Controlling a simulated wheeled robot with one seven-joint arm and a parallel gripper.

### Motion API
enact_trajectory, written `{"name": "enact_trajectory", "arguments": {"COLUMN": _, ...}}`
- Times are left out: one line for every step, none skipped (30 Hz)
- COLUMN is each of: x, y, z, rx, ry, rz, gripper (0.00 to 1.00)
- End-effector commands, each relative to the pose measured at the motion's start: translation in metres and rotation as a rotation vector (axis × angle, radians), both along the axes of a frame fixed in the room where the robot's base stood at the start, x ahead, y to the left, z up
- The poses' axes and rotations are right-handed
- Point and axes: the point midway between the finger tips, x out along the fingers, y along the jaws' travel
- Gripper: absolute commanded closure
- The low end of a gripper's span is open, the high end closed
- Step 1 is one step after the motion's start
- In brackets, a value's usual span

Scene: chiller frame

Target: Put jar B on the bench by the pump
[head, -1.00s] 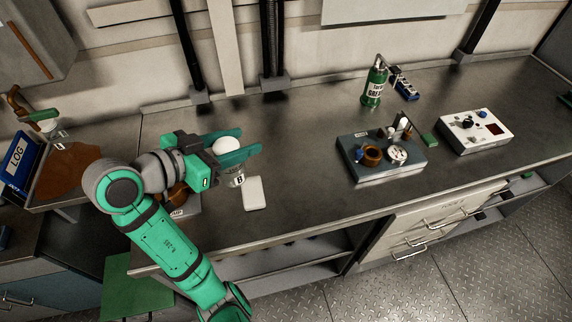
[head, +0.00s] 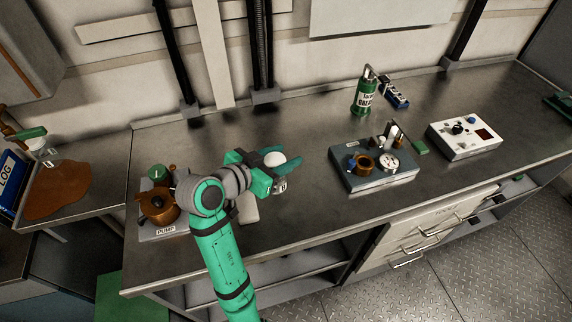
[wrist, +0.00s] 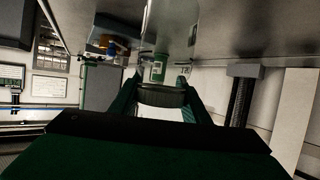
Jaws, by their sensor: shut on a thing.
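Jar B (head: 281,187), clear glass with a white lid and a "B" label, is in my gripper (head: 284,168). The fingers are shut around its upper part, and an arm link hides some of it. In the wrist view, jar B (wrist: 183,70) appears upside down between the fingers (wrist: 160,100). I cannot tell whether its base touches the bench. The pump (head: 158,207), copper-coloured on a grey base labelled "PUMP", stands at the left end of the metal bench (head: 300,215). My gripper is to the right of the pump and apart from it.
A pale block (head: 248,209) lies between the pump and jar, partly behind my arm. A grey instrument plate (head: 380,180), white control box (head: 464,140) and green grease can (head: 363,95) stand farther right. A brown patch (head: 60,190) covers the left side surface. Bench behind the pump is clear.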

Motion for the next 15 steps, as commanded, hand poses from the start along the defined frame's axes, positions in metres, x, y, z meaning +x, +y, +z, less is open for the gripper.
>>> {"name": "enact_trajectory", "arguments": {"x": 0.001, "y": -0.002, "z": -0.002, "rx": 0.000, "ry": 0.001, "rz": -0.001, "gripper": 0.80}}
{"name": "enact_trajectory", "arguments": {"x": 0.001, "y": -0.003, "z": -0.004, "rx": 0.000, "ry": 0.001, "rz": -0.002, "gripper": 0.80}}
{"name": "enact_trajectory", "arguments": {"x": 0.003, "y": -0.005, "z": -0.007, "rx": 0.000, "ry": 0.003, "rz": -0.001, "gripper": 0.80}}
{"name": "enact_trajectory", "arguments": {"x": 0.004, "y": -0.007, "z": -0.010, "rx": 0.000, "ry": 0.003, "rz": -0.001, "gripper": 0.80}}
{"name": "enact_trajectory", "arguments": {"x": 0.005, "y": -0.009, "z": -0.013, "rx": -0.001, "ry": 0.003, "rz": -0.001, "gripper": 0.80}}
{"name": "enact_trajectory", "arguments": {"x": 0.004, "y": -0.007, "z": -0.020, "rx": -0.002, "ry": 0.005, "rz": 0.001, "gripper": 0.80}}
{"name": "enact_trajectory", "arguments": {"x": 0.004, "y": -0.007, "z": -0.025, "rx": -0.002, "ry": 0.006, "rz": 0.000, "gripper": 0.80}}
{"name": "enact_trajectory", "arguments": {"x": 0.004, "y": -0.007, "z": -0.029, "rx": -0.002, "ry": 0.006, "rz": 0.000, "gripper": 0.80}}
{"name": "enact_trajectory", "arguments": {"x": 0.004, "y": -0.007, "z": -0.034, "rx": -0.002, "ry": 0.004, "rz": 0.001, "gripper": 0.80}}
{"name": "enact_trajectory", "arguments": {"x": 0.004, "y": -0.007, "z": -0.037, "rx": -0.002, "ry": 0.003, "rz": 0.000, "gripper": 0.80}}
{"name": "enact_trajectory", "arguments": {"x": 0.004, "y": -0.007, "z": -0.039, "rx": -0.001, "ry": 0.002, "rz": 0.000, "gripper": 0.80}}
{"name": "enact_trajectory", "arguments": {"x": 0.004, "y": -0.007, "z": -0.040, "rx": 0.000, "ry": 0.002, "rz": -0.001, "gripper": 0.80}}
{"name": "enact_trajectory", "arguments": {"x": 0.004, "y": -0.007, "z": -0.040, "rx": 0.000, "ry": 0.000, "rz": -0.001, "gripper": 0.80}}
{"name": "enact_trajectory", "arguments": {"x": 0.004, "y": -0.007, "z": -0.040, "rx": 0.000, "ry": 0.000, "rz": -0.001, "gripper": 0.80}}
{"name": "enact_trajectory", "arguments": {"x": 0.004, "y": -0.007, "z": -0.040, "rx": 0.000, "ry": 0.000, "rz": -0.001, "gripper": 0.80}}
